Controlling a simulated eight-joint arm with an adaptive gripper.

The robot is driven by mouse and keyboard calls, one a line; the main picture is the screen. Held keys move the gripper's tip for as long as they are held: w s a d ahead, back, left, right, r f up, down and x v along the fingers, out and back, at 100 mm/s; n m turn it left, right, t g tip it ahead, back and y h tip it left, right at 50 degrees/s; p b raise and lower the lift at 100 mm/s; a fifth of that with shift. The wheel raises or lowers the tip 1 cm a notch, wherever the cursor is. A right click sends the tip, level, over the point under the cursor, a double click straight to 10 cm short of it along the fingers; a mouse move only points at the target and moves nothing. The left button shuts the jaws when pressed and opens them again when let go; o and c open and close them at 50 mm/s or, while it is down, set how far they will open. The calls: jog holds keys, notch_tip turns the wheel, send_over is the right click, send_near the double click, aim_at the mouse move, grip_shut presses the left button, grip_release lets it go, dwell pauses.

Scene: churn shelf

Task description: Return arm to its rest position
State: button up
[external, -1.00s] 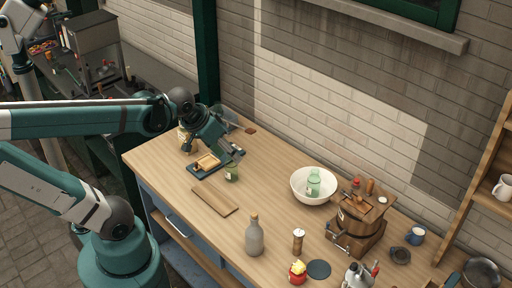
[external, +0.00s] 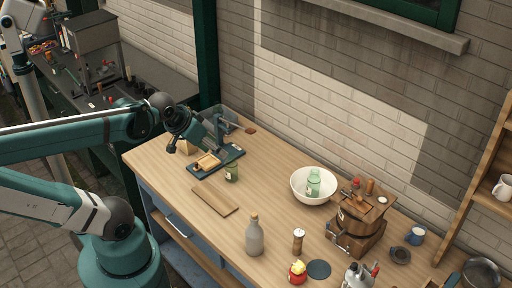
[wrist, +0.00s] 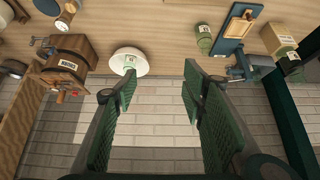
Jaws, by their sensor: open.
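My gripper (external: 210,132) is raised over the far left part of the wooden workbench (external: 268,180), above and behind a dark blue board (external: 232,153). Its fingers are spread apart with nothing between them in the wrist view (wrist: 160,75), where the brick wall shows beyond them. A pale green jar (external: 314,180) is inside a white bowl (external: 303,198); the bowl also shows in the wrist view (wrist: 140,66).
A wooden grinder-like box (external: 355,222), grey bottle (external: 254,238), pepper mill (external: 298,240) and red jar (external: 297,275) stand on the bench. A wooden plank (external: 214,201) lies near the front edge. A brick wall (external: 340,110) runs behind; a shelf (external: 480,190) stands right.

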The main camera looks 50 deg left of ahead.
notch_tip(320, 180, down, 9)
jog(key=b, duration=0.8)
jog(key=shift+b, duration=0.3)
dwell(0.6)
